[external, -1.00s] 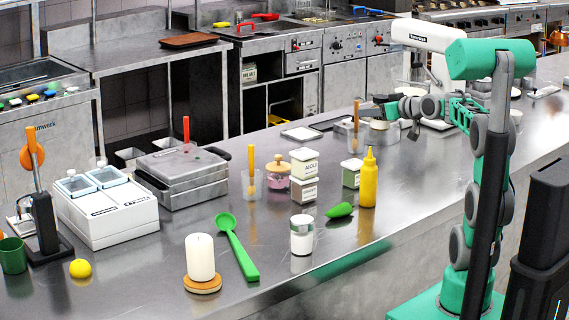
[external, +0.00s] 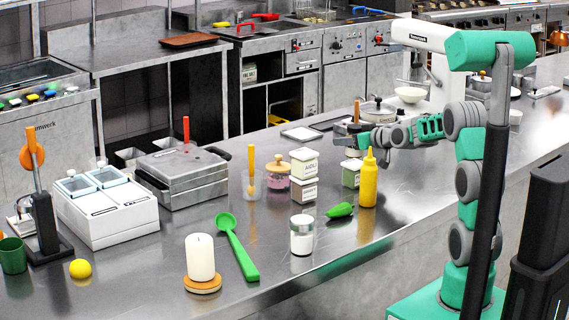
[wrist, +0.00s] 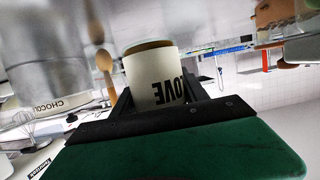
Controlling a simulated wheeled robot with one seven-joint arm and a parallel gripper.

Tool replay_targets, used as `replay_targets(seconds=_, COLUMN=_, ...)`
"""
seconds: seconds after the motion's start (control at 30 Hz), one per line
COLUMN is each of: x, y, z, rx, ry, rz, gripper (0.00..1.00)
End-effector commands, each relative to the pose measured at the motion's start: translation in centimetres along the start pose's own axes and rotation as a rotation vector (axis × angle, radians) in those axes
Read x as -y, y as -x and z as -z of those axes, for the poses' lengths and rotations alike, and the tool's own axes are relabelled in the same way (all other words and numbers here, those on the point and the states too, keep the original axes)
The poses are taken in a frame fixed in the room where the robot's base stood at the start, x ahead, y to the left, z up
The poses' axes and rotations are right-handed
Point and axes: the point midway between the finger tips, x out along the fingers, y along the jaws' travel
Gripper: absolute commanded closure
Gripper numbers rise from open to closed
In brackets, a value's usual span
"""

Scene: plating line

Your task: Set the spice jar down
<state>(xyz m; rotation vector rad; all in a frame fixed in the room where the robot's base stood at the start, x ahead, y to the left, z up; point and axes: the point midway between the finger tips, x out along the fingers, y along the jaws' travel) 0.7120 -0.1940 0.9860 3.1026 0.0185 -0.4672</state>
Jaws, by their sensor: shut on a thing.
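The spice jar is a pale round jar (wrist: 153,78) in the wrist view, with a brown band at its upper end in the picture. Its black lettering, partly readable as "LOVE", appears upside down. My gripper (wrist: 160,98) is shut on it, a dark finger on each side. In the external view my gripper (external: 362,138) is over the counter (external: 410,185), just behind the yellow squeeze bottle (external: 368,184). The held jar is mostly hidden there. I cannot tell whether it touches the counter.
A square jar with green contents (external: 351,176) stands just below my gripper in the picture. A pot (external: 378,110) is behind. The front right counter is clear.

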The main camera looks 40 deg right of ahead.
Motion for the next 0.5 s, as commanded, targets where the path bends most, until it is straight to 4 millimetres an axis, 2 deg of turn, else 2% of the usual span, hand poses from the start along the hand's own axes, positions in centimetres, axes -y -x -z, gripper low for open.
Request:
replay_targets(seconds=0.17, x=0.0, y=-1.0, z=-2.8, rx=0.002, ry=-0.002, rz=0.000, gripper=1.00)
replay_targets(seconds=0.5, x=0.0, y=-1.2, z=-3.4, rx=-0.001, ry=0.000, rz=0.000, gripper=1.00)
